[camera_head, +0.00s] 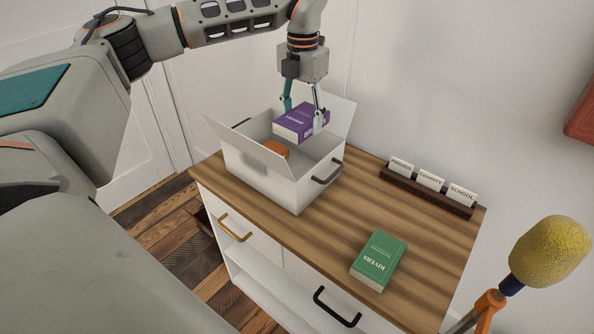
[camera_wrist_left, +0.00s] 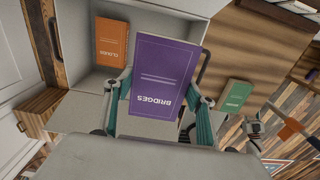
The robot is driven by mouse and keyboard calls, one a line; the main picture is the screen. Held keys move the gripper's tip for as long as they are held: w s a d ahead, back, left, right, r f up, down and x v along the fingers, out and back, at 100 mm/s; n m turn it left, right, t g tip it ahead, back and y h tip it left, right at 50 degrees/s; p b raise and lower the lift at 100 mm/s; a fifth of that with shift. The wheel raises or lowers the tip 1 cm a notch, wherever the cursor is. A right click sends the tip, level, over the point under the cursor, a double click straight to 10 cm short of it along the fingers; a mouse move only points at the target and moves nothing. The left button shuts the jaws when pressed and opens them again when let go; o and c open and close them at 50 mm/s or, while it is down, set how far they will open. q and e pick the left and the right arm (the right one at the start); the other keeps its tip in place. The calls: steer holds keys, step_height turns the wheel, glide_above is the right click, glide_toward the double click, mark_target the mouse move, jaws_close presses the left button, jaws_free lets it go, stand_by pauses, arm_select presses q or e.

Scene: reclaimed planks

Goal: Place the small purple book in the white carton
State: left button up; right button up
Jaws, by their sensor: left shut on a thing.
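The small purple book (camera_head: 301,122) is held by my left gripper (camera_head: 303,108) over the open white carton (camera_head: 268,179) on the wooden-topped cabinet. In the left wrist view the purple book (camera_wrist_left: 160,76), marked BRIDGES, sits between the fingers of my left gripper (camera_wrist_left: 158,112). The gripper is shut on it. The carton (camera_wrist_left: 83,95) lies behind the book in that view, with its flaps open. An orange book (camera_wrist_left: 111,42) lies inside the carton; the head view shows only part of it.
A green book (camera_head: 378,260) lies on the cabinet top (camera_head: 322,232) in front and to the right of the carton. A dark holder (camera_head: 428,192) with several label cards stands along the back edge. A yellow foam-topped object (camera_head: 550,251) rises at the right.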

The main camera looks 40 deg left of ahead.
arm_select(q)
step_height(320, 180, down, 13)
steer(key=shift+s+f+b, duration=0.1)
steer(key=shift+f+b, duration=0.05)
steer(key=shift+b, duration=0.75)
steer(key=shift+f, duration=0.35)
step_height(320, 180, down, 4)
steer(key=shift+f+b, duration=0.1)
steer(key=shift+b, duration=0.3)
arm_select(e)
steer(key=shift+w+d+f, duration=0.15)
steer(key=shift+d+f, duration=0.05)
steer(key=shift+f, duration=0.2)
steer(key=shift+w+d+f, duration=0.15)
steer(key=shift+f, duration=0.2)
steer(key=shift+s, duration=0.1)
arm_select(q)
steer(key=o, duration=0.9)
steer(key=shift+f, duration=0.1)
steer(key=shift+o, duration=0.2)
arm_select(e)
steer(key=shift+s+f, duration=0.1)
steer(key=shift+s, duration=0.1)
